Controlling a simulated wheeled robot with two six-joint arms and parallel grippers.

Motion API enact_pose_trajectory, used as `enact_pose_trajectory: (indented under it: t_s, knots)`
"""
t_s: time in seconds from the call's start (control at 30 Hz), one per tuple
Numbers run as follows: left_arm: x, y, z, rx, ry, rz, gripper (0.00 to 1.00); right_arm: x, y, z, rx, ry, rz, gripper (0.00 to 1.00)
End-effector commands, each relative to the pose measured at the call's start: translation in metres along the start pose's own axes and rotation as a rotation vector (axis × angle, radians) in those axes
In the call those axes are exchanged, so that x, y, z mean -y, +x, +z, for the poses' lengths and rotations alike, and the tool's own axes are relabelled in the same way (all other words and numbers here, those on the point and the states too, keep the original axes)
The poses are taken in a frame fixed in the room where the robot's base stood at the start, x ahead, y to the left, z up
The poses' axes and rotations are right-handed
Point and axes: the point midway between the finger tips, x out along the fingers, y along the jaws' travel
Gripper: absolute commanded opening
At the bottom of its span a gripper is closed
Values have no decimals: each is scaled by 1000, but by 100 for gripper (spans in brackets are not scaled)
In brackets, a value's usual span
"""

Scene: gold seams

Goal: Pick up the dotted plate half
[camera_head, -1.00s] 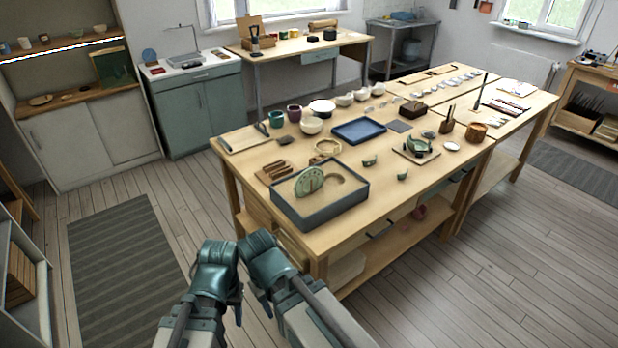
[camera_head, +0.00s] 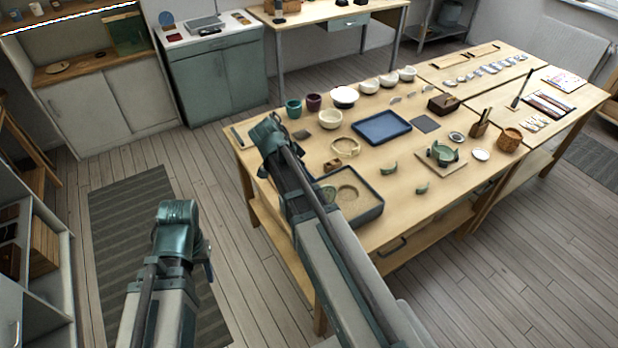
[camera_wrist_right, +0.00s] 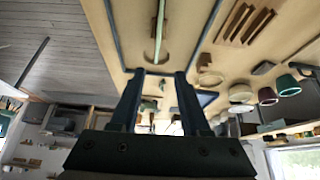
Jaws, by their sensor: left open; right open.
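The green plate half (camera_head: 328,192) stands in the sand of a grey-rimmed tray (camera_head: 372,214) at the table's near side. My right arm covers part of it in the head view. In the right wrist view the plate half (camera_wrist_right: 158,35) shows edge-on as a thin pale green strip, beyond and between my fingertips. My right gripper (camera_wrist_right: 158,75) is open and empty, apart from the plate half. My left gripper (camera_head: 208,270) is low, over the floor left of the table, mostly hidden behind its wrist, with nothing seen in it. Dots are too small to make out.
A blue tray (camera_head: 382,127), several bowls and cups, and a green bowl on a board (camera_head: 441,153) stand farther back on the table. A small wooden rack (camera_head: 333,165) is close behind the sand tray.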

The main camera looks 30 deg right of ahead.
Motion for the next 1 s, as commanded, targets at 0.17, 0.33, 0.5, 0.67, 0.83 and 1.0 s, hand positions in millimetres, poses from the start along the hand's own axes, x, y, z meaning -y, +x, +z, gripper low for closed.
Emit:
enact_pose_trajectory:
  t_s: [0.17, 0.33, 0.5, 0.67, 0.83, 1.0]
  knots:
    - [0, 1, 0, 0, 0, 0, 50, 0, 2, -3, -4, 20, 1, 46]
    - [-1, 11, 0, 0, 0, 0, 50, 0, 13, -1, -4, 19, 1, 46]
    - [-3, 32, -2, 0, -1, 0, 50, 0, 37, 1, -3, 18, 2, 46]
    - [-5, 56, -3, 0, -2, 0, 50, 0, 64, 1, -3, 18, 2, 46]
    - [-7, 74, -4, 0, -2, 0, 50, 0, 86, 0, -3, 18, 1, 46]
    - [-7, 75, -4, 0, -2, 0, 50, 0, 88, -2, -3, 16, 1, 46]
